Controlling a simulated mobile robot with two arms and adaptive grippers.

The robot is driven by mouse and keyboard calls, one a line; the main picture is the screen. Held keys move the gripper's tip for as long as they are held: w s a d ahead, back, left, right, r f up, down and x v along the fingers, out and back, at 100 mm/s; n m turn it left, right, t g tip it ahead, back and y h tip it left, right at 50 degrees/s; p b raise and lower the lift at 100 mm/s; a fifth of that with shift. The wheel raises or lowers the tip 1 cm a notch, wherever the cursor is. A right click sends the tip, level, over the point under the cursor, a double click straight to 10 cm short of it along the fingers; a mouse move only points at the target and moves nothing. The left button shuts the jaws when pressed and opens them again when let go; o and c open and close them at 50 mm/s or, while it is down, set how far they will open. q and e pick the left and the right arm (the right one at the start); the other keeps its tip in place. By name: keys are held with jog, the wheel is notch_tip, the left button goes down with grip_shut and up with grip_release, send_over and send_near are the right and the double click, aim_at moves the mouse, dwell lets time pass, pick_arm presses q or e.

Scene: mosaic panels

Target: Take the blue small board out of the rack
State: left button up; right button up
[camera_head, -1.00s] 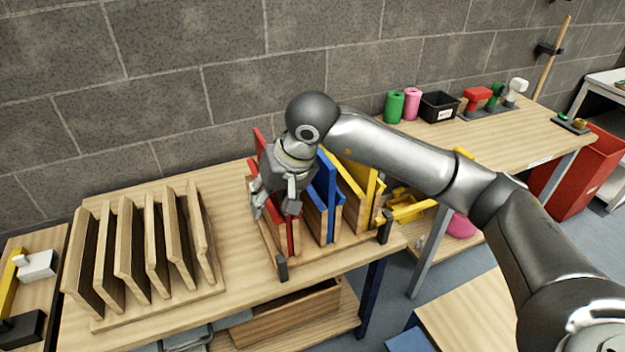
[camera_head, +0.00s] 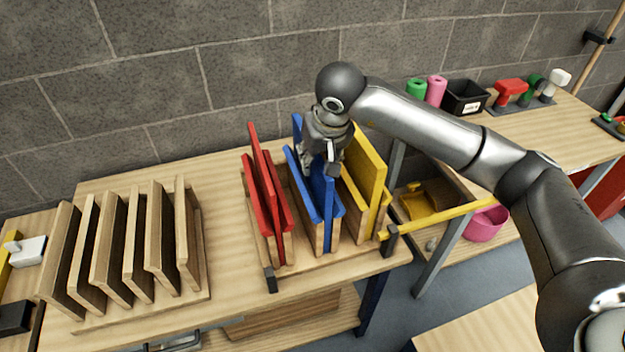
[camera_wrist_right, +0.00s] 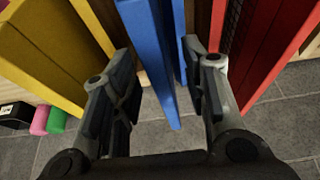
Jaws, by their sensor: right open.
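The rack (camera_head: 322,262) stands on the wooden bench and holds red, blue and yellow upright boards in groups. The blue boards (camera_head: 305,185) are in the middle, with shorter ones in front of a taller one; my gripper hides part of them. My right gripper (camera_head: 322,165) is at the upper part of the blue boards, pointing down. In the right wrist view, my right gripper (camera_wrist_right: 158,75) is open, with a blue board (camera_wrist_right: 148,35) between its fingers. Another blue edge shows close to the right finger. I cannot tell whether either finger touches. My left gripper is not in view.
Red boards (camera_head: 262,185) stand left of the blue ones and yellow boards (camera_head: 365,170) right of them, both close to the gripper. A second rack with plain wooden boards (camera_head: 112,245) stands on the left. A black bin (camera_head: 464,97) is at the back right.

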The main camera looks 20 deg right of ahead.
aim_at(315, 170)
jog(key=shift+x, duration=0.9)
jog(key=p+x, duration=0.2)
jog(key=x, duration=0.3)
jog(key=shift+d, duration=0.1)
jog(key=shift+w+f, duration=0.2)
jog(key=shift+f, duration=0.05)
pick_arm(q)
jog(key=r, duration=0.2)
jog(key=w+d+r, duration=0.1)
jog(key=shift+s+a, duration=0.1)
pick_arm(e)
jog(key=shift+c, duration=0.5)
grip_shut()
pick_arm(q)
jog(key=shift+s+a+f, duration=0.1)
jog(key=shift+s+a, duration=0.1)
pick_arm(e)
jog(key=shift+r, duration=0.15)
